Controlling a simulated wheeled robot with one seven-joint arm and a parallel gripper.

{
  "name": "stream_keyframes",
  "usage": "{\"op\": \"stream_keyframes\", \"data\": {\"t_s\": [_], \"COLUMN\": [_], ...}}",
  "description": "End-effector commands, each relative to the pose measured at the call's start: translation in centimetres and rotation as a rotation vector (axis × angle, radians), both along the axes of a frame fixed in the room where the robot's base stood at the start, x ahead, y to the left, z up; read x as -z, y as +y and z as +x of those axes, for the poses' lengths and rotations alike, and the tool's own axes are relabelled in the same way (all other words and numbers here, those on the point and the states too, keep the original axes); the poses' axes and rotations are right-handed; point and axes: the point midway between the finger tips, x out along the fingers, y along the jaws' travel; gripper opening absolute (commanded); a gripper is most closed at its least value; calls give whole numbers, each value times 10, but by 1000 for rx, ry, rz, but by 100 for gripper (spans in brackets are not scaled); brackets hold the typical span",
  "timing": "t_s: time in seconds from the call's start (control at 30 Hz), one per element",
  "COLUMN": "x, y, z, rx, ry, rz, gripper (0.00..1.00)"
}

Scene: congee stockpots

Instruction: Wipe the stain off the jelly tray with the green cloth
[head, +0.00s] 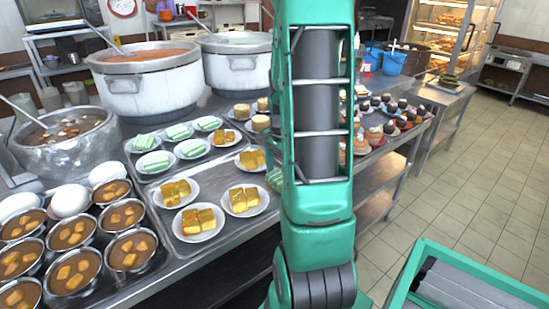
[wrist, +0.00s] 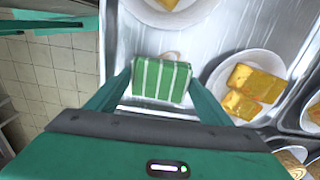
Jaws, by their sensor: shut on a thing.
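My gripper (wrist: 153,90) is shut on the green cloth (wrist: 160,80), a folded block with white stripes, in the wrist view. The cloth is over the metal jelly tray (wrist: 222,42), close to its edge. I cannot tell for sure whether it touches the surface. A faint brownish mark, the stain (wrist: 173,55), shows just beyond the cloth's far edge; the cloth may hide part of it. In the head view the jelly tray (head: 168,222) is left of my arm, which hides my gripper.
Plates of yellow jelly (wrist: 250,90) stand close to the right of the cloth, and another plate (wrist: 170,8) beyond it. Bowls of brown soup (head: 132,249) and large stockpots (head: 150,85) stand on the counter. Open tiled floor (wrist: 62,72) lies beside the counter edge.

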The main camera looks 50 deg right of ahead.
Motion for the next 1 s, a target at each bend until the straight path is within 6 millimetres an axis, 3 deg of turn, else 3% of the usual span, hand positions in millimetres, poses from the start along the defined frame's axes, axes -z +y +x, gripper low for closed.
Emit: {"op": "stream_keyframes", "data": {"t_s": [0.17, 0.57, 0.67, 0.77, 1.0], "x": [-1, 4, -2, -24, -43], "y": [-9, 15, 17, 16, 15], "z": [2, -2, -3, -2, -3], "rx": [-6, 9, 13, 13, 15], "ry": [-2, 0, -3, -6, -4], "rz": [-3, 0, -3, -5, -3], "gripper": [49, 49, 49, 49, 49]}}
